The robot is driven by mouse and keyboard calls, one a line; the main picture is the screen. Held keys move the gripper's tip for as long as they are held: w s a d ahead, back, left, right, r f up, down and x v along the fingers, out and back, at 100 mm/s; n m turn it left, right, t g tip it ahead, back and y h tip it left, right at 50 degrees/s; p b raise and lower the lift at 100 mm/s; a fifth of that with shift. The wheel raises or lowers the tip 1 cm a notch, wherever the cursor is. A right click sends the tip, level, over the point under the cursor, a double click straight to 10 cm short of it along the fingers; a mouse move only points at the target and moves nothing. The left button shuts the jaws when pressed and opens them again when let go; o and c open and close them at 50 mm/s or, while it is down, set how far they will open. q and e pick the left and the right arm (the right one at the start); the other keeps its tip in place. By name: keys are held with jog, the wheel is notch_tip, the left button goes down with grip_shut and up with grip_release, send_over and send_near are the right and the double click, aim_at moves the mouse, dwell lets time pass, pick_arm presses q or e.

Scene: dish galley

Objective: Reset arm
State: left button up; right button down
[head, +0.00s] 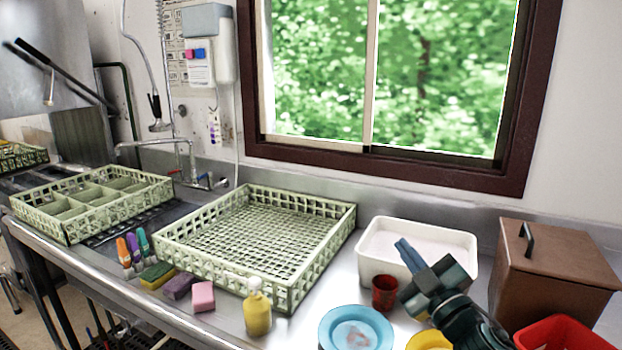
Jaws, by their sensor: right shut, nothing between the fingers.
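My right gripper (404,246) reaches in from the lower right. Its blue fingers are together and empty, and they show in front of the white tub (376,276). The dark wrist behind them covers part of the counter and the tub's near right corner. My left gripper is not in view.
A red cup (384,293), a blue plate (355,330), a yellow dish (429,341) and a red bin (562,335) lie around my right arm. A brown box (552,275) stands right. An empty green rack (215,268), sponges (178,286) and a yellow bottle (257,312) are left.

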jog(key=s+d+f+m+g+h, duration=0.1)
jog(key=s+f+m+g+h, duration=0.1)
jog(key=f, duration=0.4)
jog(key=s+d+f+m+g+h, duration=0.1)
jog(key=s+f+m+g+h, duration=0.2)
jog(key=s+f, duration=0.3)
jog(key=s+d+f+m+g+h, duration=0.2)
jog(key=s+f+m+h, duration=0.1)
jog(key=s+f, duration=0.3)
jog(key=shift+s+f+m+g, duration=0.25)
jog(key=shift+m+g, duration=0.15)
jog(key=shift+m, duration=0.4)
jog(key=s+f+m+g, duration=0.1)
jog(key=s+f+g, duration=0.25)
jog(key=s, duration=0.65)
jog(key=s+f+g, duration=0.3)
jog(key=s+g, duration=0.2)
jog(key=s, duration=0.4)
jog(key=w+a+f+t+y, duration=0.1)
jog(key=w+a+f+t, duration=0.1)
jog(key=f, duration=0.3)
jog(key=w+a+f+t+y, duration=0.2)
jog(key=w+a+f+t, duration=0.1)
jog(key=f+t, duration=0.1)
jog(key=shift+a+f, duration=0.35)
jog(key=shift+f, duration=0.35)
jog(key=shift+t, duration=0.25)
